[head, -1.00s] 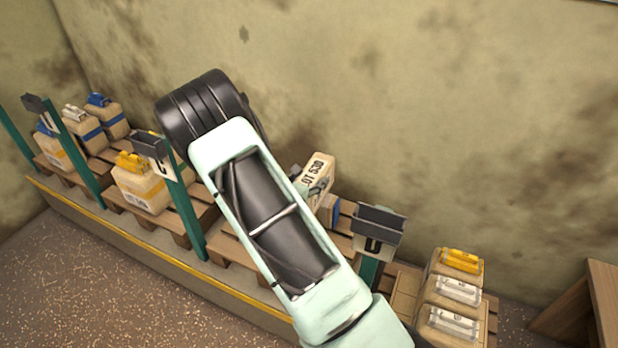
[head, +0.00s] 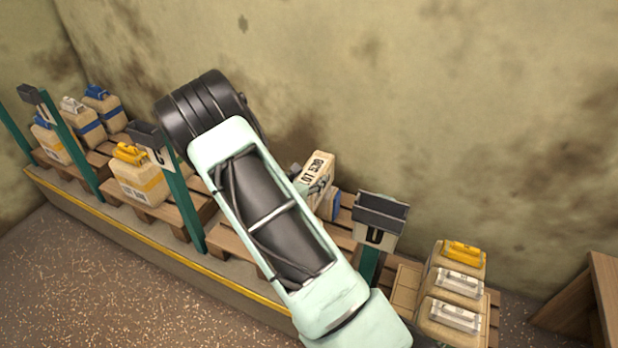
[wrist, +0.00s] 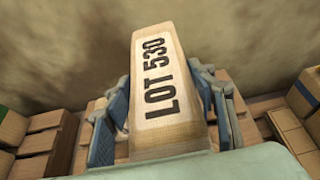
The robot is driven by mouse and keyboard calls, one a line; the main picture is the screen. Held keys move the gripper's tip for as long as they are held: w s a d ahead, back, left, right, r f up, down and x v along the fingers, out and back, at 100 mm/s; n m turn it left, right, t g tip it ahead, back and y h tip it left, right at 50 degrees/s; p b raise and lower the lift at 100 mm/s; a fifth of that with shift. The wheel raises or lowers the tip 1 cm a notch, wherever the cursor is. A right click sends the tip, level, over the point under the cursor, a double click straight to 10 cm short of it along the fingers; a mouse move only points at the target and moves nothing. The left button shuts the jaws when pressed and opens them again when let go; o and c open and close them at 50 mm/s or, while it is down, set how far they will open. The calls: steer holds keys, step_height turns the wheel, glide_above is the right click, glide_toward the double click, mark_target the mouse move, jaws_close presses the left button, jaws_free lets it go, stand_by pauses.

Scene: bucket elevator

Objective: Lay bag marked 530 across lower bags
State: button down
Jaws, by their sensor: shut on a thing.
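The bag marked LOT 530 (wrist: 168,85) is a tan block-shaped bag with a white label, filling the middle of the wrist view. It also shows in the head view (head: 319,171), partly hidden behind my arm. My gripper (wrist: 165,105) is shut on it, with one finger along each side. In the head view my gripper (head: 315,190) is mostly behind my arm. A bag with a blue band (head: 334,207) shows just below the held bag. The bags beneath it are largely hidden, so I cannot tell whether it touches them.
Wooden pallets line a yellow-edged ledge (head: 150,237) along the stained wall. A post with sign D (head: 376,235) stands just right of the held bag. Stacked bags (head: 450,300) lie farther right. A yellow-handled bag (head: 140,182) stands at left near sign C (head: 160,156).

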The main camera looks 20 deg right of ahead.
steer(key=shift+w+d+f+b, duration=0.1)
steer(key=shift+f+b, duration=0.15)
steer(key=shift+b, duration=0.2)
stand_by(0.5)
steer(key=c, duration=0.8)
jaws_free()
steer(key=shift+s+f, duration=0.2)
steer(key=shift+f, duration=0.25)
steer(key=shift+s+a+r, duration=0.25)
steer(key=shift+a+r, duration=0.05)
steer(key=shift+a, duration=0.15)
steer(key=v, duration=1)
steer(key=shift+a+r, duration=0.1)
steer(key=shift+r, duration=0.05)
steer(key=shift+s+a+r, duration=0.2)
steer(key=shift+s+r, duration=0.05)
steer(key=shift+s, duration=0.05)
